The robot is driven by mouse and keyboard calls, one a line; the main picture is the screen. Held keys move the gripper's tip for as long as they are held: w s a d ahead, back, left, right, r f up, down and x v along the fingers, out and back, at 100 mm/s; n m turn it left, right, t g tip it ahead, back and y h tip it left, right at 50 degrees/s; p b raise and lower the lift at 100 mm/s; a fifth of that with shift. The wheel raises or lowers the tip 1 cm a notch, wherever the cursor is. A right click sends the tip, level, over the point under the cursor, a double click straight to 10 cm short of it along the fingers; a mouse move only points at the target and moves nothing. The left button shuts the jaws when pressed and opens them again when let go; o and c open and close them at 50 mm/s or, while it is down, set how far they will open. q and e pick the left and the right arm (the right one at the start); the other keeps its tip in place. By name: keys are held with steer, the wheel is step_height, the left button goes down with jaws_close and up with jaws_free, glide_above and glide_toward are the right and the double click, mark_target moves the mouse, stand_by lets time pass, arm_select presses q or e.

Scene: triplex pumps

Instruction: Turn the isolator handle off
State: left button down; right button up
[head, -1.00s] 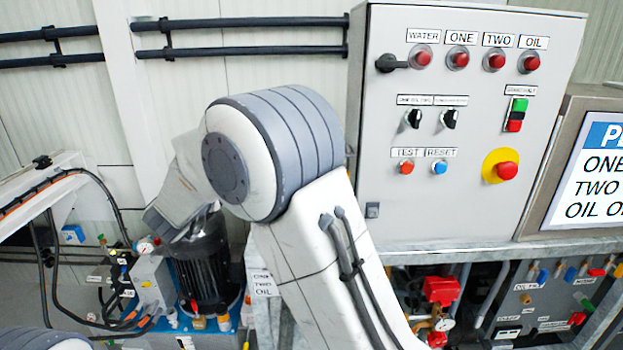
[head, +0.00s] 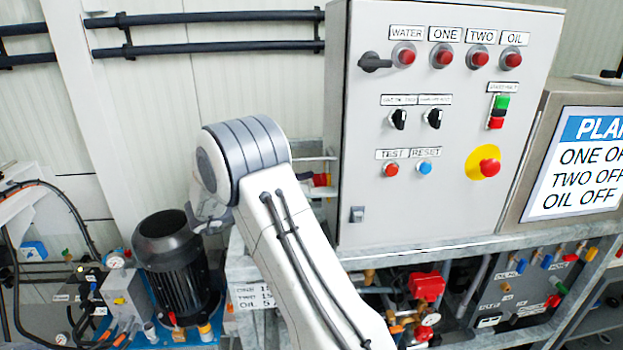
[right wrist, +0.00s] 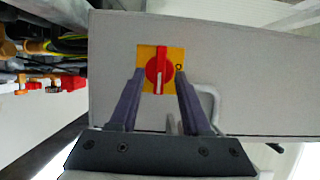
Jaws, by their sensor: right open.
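The isolator handle (right wrist: 158,72) is a red knob with an upright grip on a yellow square plate, in the right wrist view. It is on a grey panel face. My right gripper (right wrist: 159,78) is open, with one finger on each side of the handle in the picture. I cannot tell how far its tips are from the plate. My left gripper is not in view.
The grey control cabinet (head: 450,190) carries lamps, switches and an emergency stop (head: 489,167). A curved metal bracket (right wrist: 208,98) sits just right of the right finger. A sign (head: 590,160) is at the right.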

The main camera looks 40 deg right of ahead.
mark_target(319, 182)
steer(key=shift+s+d, duration=0.2)
steer(key=shift+d, duration=1)
jaws_close()
